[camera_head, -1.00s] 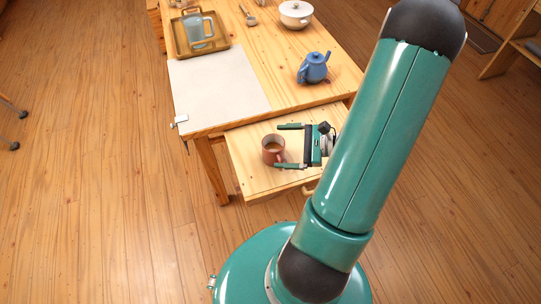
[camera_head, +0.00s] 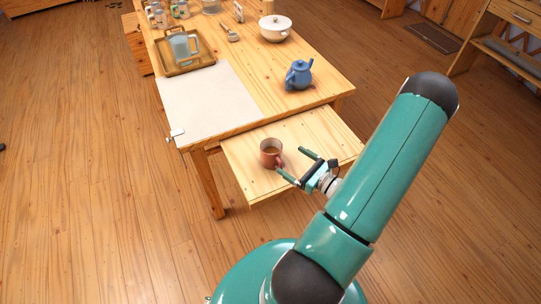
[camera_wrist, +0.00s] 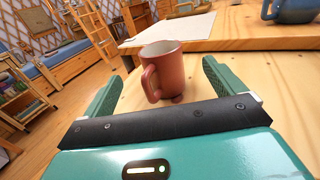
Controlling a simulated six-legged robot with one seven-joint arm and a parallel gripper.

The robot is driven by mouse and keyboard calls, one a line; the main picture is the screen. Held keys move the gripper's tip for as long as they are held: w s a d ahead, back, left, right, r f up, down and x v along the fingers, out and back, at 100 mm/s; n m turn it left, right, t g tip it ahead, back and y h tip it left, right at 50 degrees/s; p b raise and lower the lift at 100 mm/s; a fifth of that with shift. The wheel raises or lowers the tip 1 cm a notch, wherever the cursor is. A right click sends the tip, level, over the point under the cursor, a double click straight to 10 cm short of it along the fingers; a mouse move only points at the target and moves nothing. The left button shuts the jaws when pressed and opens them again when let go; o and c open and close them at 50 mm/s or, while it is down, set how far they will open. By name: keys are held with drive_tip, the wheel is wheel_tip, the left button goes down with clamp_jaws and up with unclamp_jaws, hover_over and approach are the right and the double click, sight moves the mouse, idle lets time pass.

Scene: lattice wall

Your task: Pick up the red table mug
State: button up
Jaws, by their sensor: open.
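The red mug (camera_head: 270,155) stands upright on the lower pull-out board (camera_head: 247,183) of the wooden table, with brown content showing inside in the head view. My gripper (camera_head: 293,167) is open, to the right of the mug and nearer to me. One fingertip is close to the mug's near side; I cannot tell whether it touches. In the wrist view the mug (camera_wrist: 166,70) stands beyond and between my two spread fingers, with its handle facing left and toward me.
The board is clear right of the mug.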

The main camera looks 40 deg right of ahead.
sight(280, 152)
drive_tip(key=w, duration=0.2)
drive_tip(key=shift+w, duration=0.35)
drive_tip(key=w, duration=0.2)
drive_tip(key=w+a, duration=0.1)
drive_tip(key=w, duration=0.2)
drive_tip(key=shift+w+a+r, duration=0.1)
drive_tip(key=shift+w+r, duration=0.05)
drive_tip(key=shift+w, duration=0.2)
drive_tip(key=c, duration=1.2)
drive_tip(key=shift+c, duration=0.2)
